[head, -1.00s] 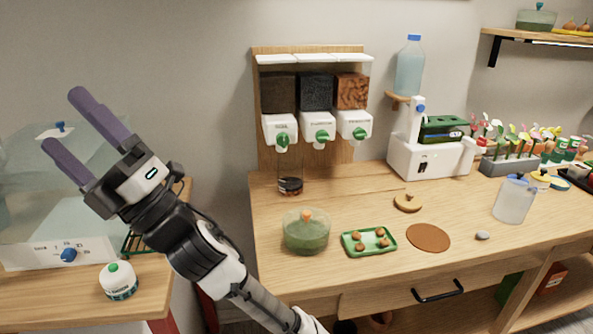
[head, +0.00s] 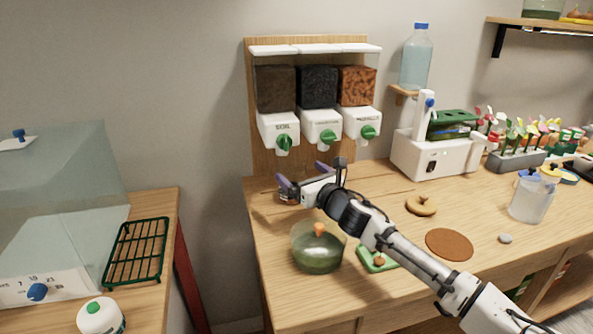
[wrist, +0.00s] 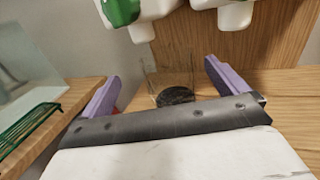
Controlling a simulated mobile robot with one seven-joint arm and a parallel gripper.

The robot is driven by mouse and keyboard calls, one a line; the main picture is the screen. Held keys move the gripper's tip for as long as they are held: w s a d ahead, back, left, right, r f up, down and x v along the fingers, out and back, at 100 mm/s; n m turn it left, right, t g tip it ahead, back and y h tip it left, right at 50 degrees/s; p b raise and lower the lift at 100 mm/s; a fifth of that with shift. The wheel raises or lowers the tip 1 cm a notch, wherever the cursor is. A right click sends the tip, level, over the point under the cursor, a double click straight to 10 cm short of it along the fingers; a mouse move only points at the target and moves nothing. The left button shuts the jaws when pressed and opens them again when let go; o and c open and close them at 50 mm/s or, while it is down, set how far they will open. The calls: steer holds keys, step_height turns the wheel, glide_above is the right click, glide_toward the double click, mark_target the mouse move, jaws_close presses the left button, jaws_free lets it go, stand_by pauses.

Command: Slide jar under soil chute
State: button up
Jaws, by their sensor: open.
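The clear jar (wrist: 172,85) with dark matter in its bottom stands on the bench top. In the wrist view it is ahead of my gripper (wrist: 162,77), between the lines of its two purple fingers. My gripper (head: 302,177) is open, low over the bench at the dispenser's foot. In the head view the gripper hides most of the jar. The soil chute (head: 279,131) is the leftmost white spout with a green knob, above the gripper. I cannot tell whether the fingers touch the jar.
Two more chutes (head: 322,131) (head: 362,125) stand right of the soil chute. A brown disc (head: 450,244) is farther right. A gap separates the bench from the left table.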

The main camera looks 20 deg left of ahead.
mark_target(285, 158)
steer(key=shift+w+d+f, duration=0.2)
steer(key=shift+w+f, duration=0.05)
steer(key=shift+w, duration=0.15)
steer(key=shift+r, duration=0.1)
steer(key=p+x, duration=0.2)
steer(key=x, duration=0.5)
steer(key=shift+w+a, duration=0.1)
steer(key=shift+w, duration=0.05)
steer(key=c, duration=1.3)
